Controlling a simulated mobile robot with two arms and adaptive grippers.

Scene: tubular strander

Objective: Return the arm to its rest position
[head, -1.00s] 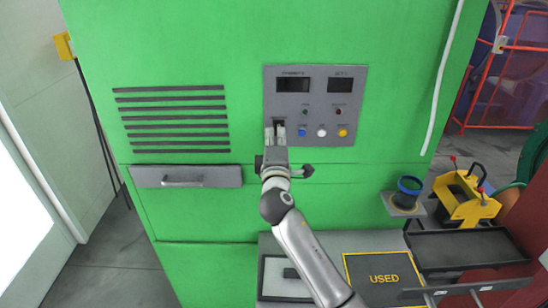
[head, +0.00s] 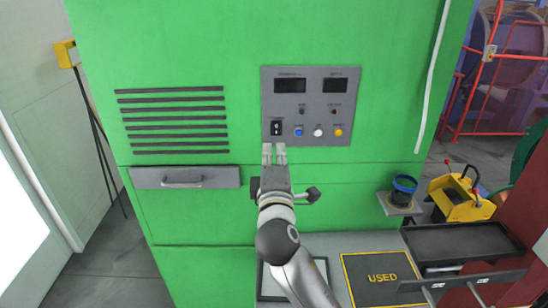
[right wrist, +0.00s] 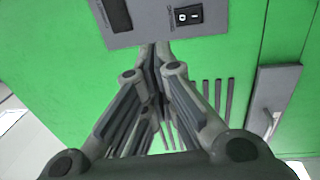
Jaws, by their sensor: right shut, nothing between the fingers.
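My right gripper (head: 274,154) is shut and empty, just below the grey control panel (head: 312,128) on the green cabinet. In the right wrist view its fingertips (right wrist: 155,48) meet near the panel's edge. A black rocker switch (head: 276,128) on the panel is uncovered above the fingertips; it also shows in the right wrist view (right wrist: 188,15), marked O and I. My right arm (head: 295,270) comes up from the bottom of the head view. My left gripper does not show.
A grey drawer handle (head: 183,181) is at the left of the green cabinet (head: 200,215). Below right are a mat marked USED (head: 382,280), a dark tray (head: 460,240), a dark cup (head: 403,190) and a yellow device (head: 462,200).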

